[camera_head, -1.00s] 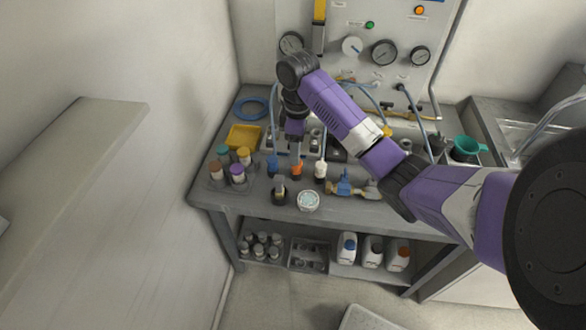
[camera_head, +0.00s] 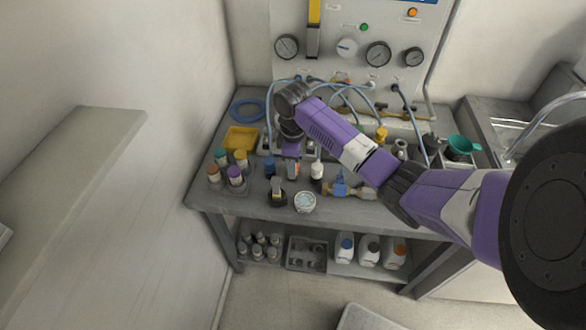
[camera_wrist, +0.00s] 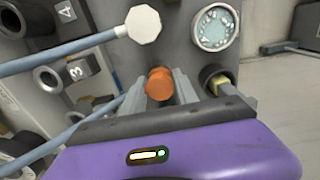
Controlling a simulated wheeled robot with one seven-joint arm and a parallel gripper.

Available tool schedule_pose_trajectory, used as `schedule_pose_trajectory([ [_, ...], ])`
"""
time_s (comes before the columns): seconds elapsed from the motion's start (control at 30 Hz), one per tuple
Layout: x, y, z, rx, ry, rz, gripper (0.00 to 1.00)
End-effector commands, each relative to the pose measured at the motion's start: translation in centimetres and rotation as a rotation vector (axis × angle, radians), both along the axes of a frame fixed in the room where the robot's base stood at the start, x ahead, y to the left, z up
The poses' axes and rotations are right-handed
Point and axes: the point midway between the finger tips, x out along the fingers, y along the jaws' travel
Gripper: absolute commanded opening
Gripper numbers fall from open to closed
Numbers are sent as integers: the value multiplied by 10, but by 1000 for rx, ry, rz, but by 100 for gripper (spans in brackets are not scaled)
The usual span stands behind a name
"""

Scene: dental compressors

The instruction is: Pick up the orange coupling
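The orange coupling (camera_wrist: 160,84) shows in the wrist view as a round orange cap between my two fingers. My gripper (camera_wrist: 159,82) is open, with one finger on each side of the coupling; whether either finger touches it is hard to tell. In the head view my gripper (camera_head: 292,172) points down over the workbench (camera_head: 238,202), and the coupling is mostly hidden behind the fingers.
A blue fitting (camera_head: 269,170) and a white-topped fitting (camera_head: 317,170) stand close on either side. In front are a dark-based fitting (camera_head: 277,197) and a round white gauge (camera_head: 305,202). Several hoses hang behind, from the gauge panel (camera_head: 362,72).

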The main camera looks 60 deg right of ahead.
Motion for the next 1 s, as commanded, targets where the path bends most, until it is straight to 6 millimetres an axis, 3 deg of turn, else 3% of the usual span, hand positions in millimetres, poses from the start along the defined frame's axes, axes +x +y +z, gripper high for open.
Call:
schedule_pose_trajectory([
  [0.03,0,0,0,0,0,0,24],
  [0.17,0,0,0,0,0,0,0],
  [0.47,0,0,1,-1,0,0,0],
  [0.67,1,0,12,-1,-3,1,0],
  [0.87,2,-1,44,-4,-4,1,0],
  [1.0,2,0,77,-3,-4,2,0],
])
